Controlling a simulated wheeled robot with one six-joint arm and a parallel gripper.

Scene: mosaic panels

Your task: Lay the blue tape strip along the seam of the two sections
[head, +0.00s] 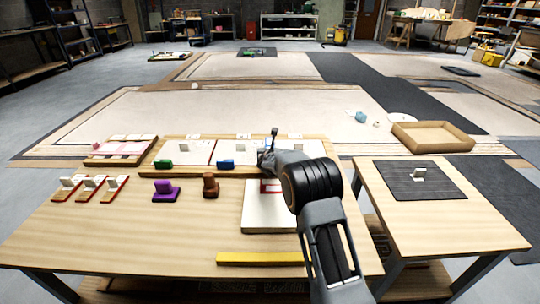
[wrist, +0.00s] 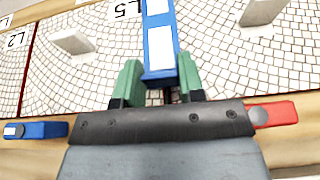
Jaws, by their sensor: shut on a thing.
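My gripper (head: 267,157) is over the front of the wooden board (head: 185,171) that bears the mosaic sections. In the wrist view its green fingertips (wrist: 160,80) are shut on the near end of a blue strip (wrist: 161,62) with white rectangles on it. The strip points away from me over the pale tiled sections. A section marked L5 (wrist: 110,55) lies to its left, and another tiled section (wrist: 220,60) to its right. A red line divides L5 from L2. I cannot tell whether the strip touches the tiles.
A blue clamp-like piece (head: 226,163) and a green one (head: 163,163) sit at the board's front edge; a red piece (wrist: 275,113) is right of my gripper. Purple (head: 166,190) and brown (head: 210,185) blocks and a yellow bar (head: 260,258) are on the table. A side table (head: 460,225) stands right.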

